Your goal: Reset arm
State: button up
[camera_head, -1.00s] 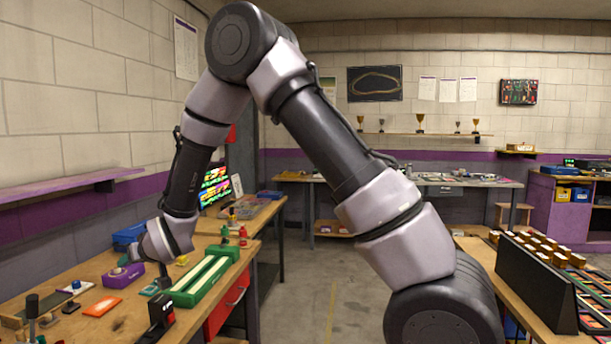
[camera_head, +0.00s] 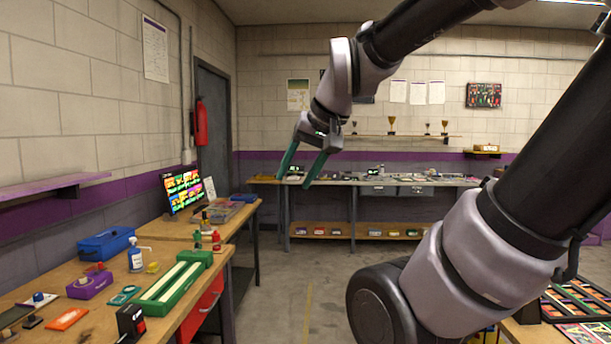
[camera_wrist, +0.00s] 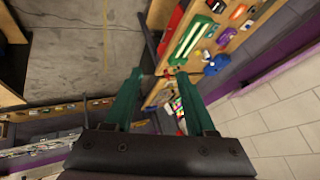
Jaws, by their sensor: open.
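My gripper (camera_head: 301,166) is raised in the open air in the middle of the head view, clear of the benches. Its two green fingers point down and to the left and stand apart, with nothing between them. In the wrist view the two green fingers of my gripper (camera_wrist: 166,100) are also spread and empty, with floor and the left workbench far beyond them. My arm bends down to it from the upper right of the head view.
The left workbench (camera_head: 95,318) holds a green slot track piece (camera_head: 172,290), a blue box (camera_head: 106,243), a purple block (camera_head: 90,284) and a white bottle (camera_head: 136,256). A long back bench (camera_head: 400,181) stands along the far wall. The floor (camera_head: 290,290) between is clear.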

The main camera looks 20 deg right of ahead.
jog(key=shift+s+d+f+m, duration=0.1)
jog(key=shift+s+d+m, duration=0.1)
jog(key=shift+s, duration=0.4)
jog(key=shift+s+d+m, duration=0.1)
jog(key=shift+s+d, duration=0.1)
jog(key=shift+s, duration=0.4)
jog(key=shift+o, duration=0.5)
jog(key=shift+w, duration=0.15)
